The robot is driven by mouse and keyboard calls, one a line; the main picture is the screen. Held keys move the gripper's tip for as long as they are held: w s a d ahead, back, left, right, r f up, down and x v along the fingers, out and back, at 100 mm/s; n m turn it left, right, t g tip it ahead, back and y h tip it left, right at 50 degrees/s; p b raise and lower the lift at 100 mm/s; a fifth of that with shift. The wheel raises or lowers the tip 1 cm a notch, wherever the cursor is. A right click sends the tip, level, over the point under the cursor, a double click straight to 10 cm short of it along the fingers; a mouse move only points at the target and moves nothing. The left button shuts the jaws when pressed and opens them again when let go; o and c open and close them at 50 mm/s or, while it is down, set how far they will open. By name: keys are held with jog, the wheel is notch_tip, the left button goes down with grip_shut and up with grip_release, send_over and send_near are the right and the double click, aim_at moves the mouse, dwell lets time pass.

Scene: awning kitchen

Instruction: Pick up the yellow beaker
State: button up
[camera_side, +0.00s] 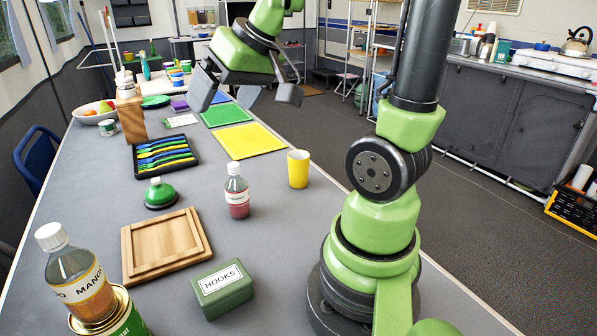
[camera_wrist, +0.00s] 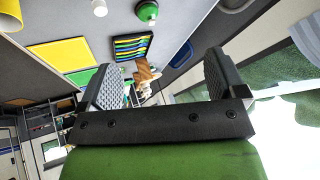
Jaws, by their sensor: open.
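The yellow beaker (camera_side: 298,169) stands upright on the grey table near its right edge, just in front of the yellow mat. In the wrist view a yellow shape that looks like the beaker (camera_wrist: 9,15) is cut off at the top left corner. My gripper (camera_side: 247,94) is raised above the far part of the table, behind and to the left of the beaker and well apart from it. Its two jaws are spread wide with nothing between them. They also show in the wrist view (camera_wrist: 160,75).
A bottle with red contents (camera_side: 238,194) stands left of the beaker. A yellow mat (camera_side: 248,141) and a green mat (camera_side: 225,114) lie behind. A cutlery tray (camera_side: 164,157), green-lidded item (camera_side: 160,194), wooden board (camera_side: 165,246) and HOOKS box (camera_side: 222,290) occupy the left and front.

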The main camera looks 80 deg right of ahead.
jog(key=d+f+m+h, duration=0.1)
jog(key=d+f, duration=0.4)
jog(key=d, duration=0.5)
jog(key=m+g+h, duration=0.1)
jog(key=g+h, duration=0.1)
jog(key=g, duration=0.1)
send_over(298, 170)
jog(key=d, duration=0.1)
jog(key=shift+f, duration=7.2)
jog(key=shift+d+x, duration=0.2)
jog(key=shift+x, duration=1.1)
jog(key=shift+d+x, duration=0.25)
jog(key=shift+x, duration=1.05)
jog(key=shift+s, duration=0.2)
jog(key=shift+c, duration=0.3)
jog(key=c, duration=1)
